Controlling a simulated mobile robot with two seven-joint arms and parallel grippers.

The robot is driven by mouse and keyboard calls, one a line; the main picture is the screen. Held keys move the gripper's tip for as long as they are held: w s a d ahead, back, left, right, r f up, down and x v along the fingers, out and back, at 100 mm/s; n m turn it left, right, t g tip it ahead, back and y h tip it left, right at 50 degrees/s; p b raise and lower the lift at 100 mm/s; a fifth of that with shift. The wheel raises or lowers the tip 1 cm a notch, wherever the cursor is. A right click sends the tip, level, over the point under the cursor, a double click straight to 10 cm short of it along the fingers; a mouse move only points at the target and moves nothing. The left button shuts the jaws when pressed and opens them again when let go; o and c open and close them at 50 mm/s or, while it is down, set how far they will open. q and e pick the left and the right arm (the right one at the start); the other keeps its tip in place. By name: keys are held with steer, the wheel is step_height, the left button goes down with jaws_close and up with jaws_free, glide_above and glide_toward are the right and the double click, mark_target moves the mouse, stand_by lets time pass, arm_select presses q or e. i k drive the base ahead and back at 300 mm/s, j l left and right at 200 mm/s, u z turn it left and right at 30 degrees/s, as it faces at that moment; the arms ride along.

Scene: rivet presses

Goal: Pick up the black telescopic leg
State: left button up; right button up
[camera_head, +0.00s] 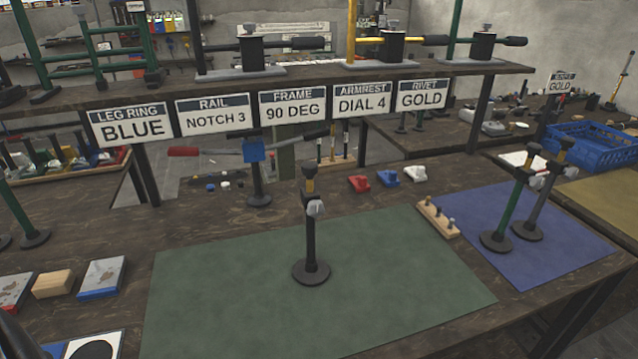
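A black telescopic leg (311,240) stands upright on the green mat (400,300) near the middle of the picture. It has a round black base, a grey clamp-like piece partway up and a yellowish-brown section with a dark tip on top. Nothing is seen touching it. Neither of my grippers can be made out. A dark shape at the bottom left edge is cut off, and I cannot tell what it is.
A green leg (508,208) and a grey leg (537,195) stand on the blue mat (590,235). A wooden peg block (437,219) lies between the mats. A blue-headed stand (256,175) with a red-handled bar is behind. Signs hang from a raised shelf.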

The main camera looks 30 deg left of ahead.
mark_target(311, 270)
steer(key=i+l+u, duration=0.5)
steer(key=j+u, duration=0.1)
steer(key=u, duration=1)
steer(key=i+l, duration=0.05)
